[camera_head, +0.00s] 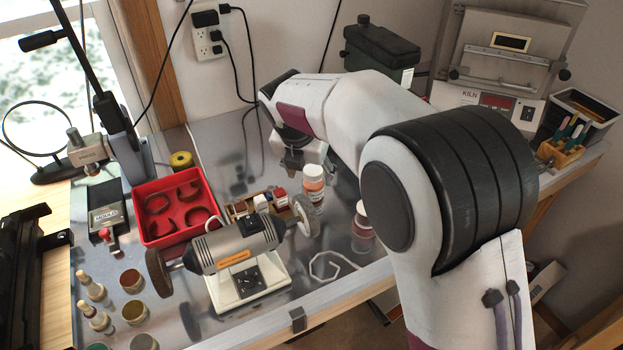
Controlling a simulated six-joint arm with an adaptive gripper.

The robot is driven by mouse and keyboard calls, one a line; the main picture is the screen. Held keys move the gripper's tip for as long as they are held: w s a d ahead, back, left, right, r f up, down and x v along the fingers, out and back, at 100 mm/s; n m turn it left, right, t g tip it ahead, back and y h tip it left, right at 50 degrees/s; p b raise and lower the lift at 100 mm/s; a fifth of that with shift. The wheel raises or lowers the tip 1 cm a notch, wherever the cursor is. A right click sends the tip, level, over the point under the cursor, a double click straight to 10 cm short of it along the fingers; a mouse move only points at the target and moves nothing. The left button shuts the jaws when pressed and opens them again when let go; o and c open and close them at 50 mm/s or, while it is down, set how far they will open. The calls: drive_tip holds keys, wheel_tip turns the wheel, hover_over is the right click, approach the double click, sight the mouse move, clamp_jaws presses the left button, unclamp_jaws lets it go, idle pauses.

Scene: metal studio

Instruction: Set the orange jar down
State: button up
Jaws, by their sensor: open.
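The orange jar (313,186) has a white lid and a pale label, and looks upright on the metal tabletop right of the grinder. My gripper (293,166) points down just left of and behind the jar's lid in this view. It is open, with nothing seen between its fingers. The fingers are small and dark here, and I cannot tell whether they touch the jar.
A dark red jar (362,228) stands right of the orange jar, partly behind my arm. The bench grinder (238,252) and a small wooden box (238,209) are close on the left. A red tray (147,237) lies farther left. Bare metal shows behind the box.

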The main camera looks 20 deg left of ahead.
drive_tip(key=shift+v, duration=2.8)
drive_tip(key=shift+d, duration=0.1)
drive_tip(key=s+d+r+m, duration=0.3)
drive_tip(key=d+m, duration=0.3)
drive_tip(key=d, duration=0.2)
drive_tip(key=s+d+r+m, duration=0.35)
drive_tip(key=d+m, duration=0.25)
drive_tip(key=d, duration=0.2)
drive_tip(key=s+d+r+m, duration=0.3)
drive_tip(key=d+m, duration=0.3)
drive_tip(key=d, duration=0.2)
drive_tip(key=s+d+f+m, duration=0.2)
drive_tip(key=s+d+m, duration=0.4)
drive_tip(key=s+m, duration=0.3)
drive_tip(key=s+d+f+m+t, duration=0.1)
drive_tip(key=s+d+f+m, duration=0.1)
drive_tip(key=s+d+m, duration=0.4)
drive_tip(key=shift+s+d+f+m, duration=0.3)
drive_tip(key=shift+s+f+m, duration=0.1)
drive_tip(key=shift+s+m, duration=1.3)
drive_tip(key=shift+s, duration=0.2)
